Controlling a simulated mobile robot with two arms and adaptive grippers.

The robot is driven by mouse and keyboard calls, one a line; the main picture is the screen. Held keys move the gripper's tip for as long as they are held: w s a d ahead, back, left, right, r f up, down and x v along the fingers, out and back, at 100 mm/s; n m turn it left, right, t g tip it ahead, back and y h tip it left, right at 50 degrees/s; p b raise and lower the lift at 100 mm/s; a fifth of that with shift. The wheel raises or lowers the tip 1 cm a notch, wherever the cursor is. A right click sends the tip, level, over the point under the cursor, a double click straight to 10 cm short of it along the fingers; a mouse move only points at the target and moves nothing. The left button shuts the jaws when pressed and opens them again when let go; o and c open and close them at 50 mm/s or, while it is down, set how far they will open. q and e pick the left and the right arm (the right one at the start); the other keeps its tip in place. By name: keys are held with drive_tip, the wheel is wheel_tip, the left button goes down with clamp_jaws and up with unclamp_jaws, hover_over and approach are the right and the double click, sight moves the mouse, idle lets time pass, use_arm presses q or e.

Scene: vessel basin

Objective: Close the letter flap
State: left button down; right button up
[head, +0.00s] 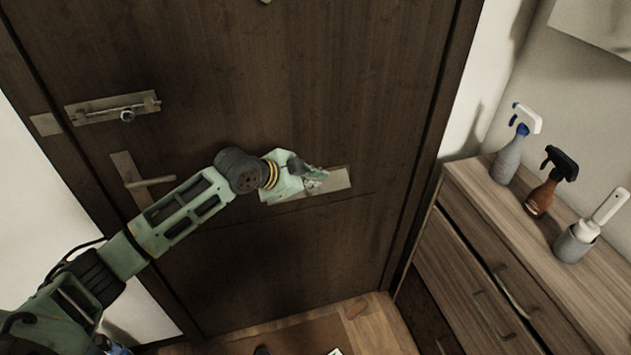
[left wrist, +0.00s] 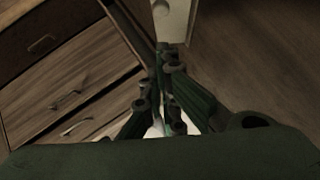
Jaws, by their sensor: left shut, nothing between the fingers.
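The letter flap's pale metal plate (head: 338,181) is set in the dark wooden door (head: 330,80), below mid-height. My left gripper (head: 318,176) is shut and empty, right in front of the plate, and covers its middle. I cannot tell whether the fingers touch it. In the left wrist view the shut fingers (left wrist: 165,100) point toward a pale strip (left wrist: 172,20), which looks like part of the plate. The gripper hides much of the flap, so its angle cannot be told. My right gripper is not in view.
A door handle (head: 150,182) and a bolt (head: 115,107) are on the door's left side. A wooden drawer cabinet (head: 480,215) stands at the right. On it are a grey spray bottle (head: 507,160), a brown spray bottle (head: 542,197) and a brush in a holder (head: 576,242).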

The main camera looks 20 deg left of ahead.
sight(314, 190)
use_arm(q)
drive_tip(key=shift+w+a+f+p, duration=0.1)
drive_tip(key=shift+w+f+p, duration=0.1)
drive_tip(key=shift+w+f, duration=0.45)
drive_tip(key=shift+w+a+f+p, duration=0.1)
drive_tip(key=shift+w+f+p, duration=0.2)
drive_tip(key=shift+f, duration=0.6)
drive_tip(key=shift+w+f+p, duration=0.15)
drive_tip(key=shift+w+f, duration=0.35)
drive_tip(key=shift+f, duration=0.3)
drive_tip(key=shift+s+f+b, duration=0.15)
drive_tip(key=shift+f+b, duration=0.35)
drive_tip(key=shift+f, duration=0.05)
drive_tip(key=shift+s+d+m+t+y, duration=0.2)
drive_tip(key=shift+m+t+y, duration=0.1)
drive_tip(key=shift+m+t, duration=0.15)
wheel_tip(314, 190, down, 9)
drive_tip(key=w+m+t+y+b, duration=0.1)
drive_tip(key=m+t+b, duration=0.4)
drive_tip(key=b, duration=1.2)
drive_tip(key=shift+w+a+t+b, duration=0.15)
drive_tip(key=shift+a+t+b, duration=0.25)
drive_tip(key=shift+t, duration=0.55)
drive_tip(key=shift+r, duration=0.1)
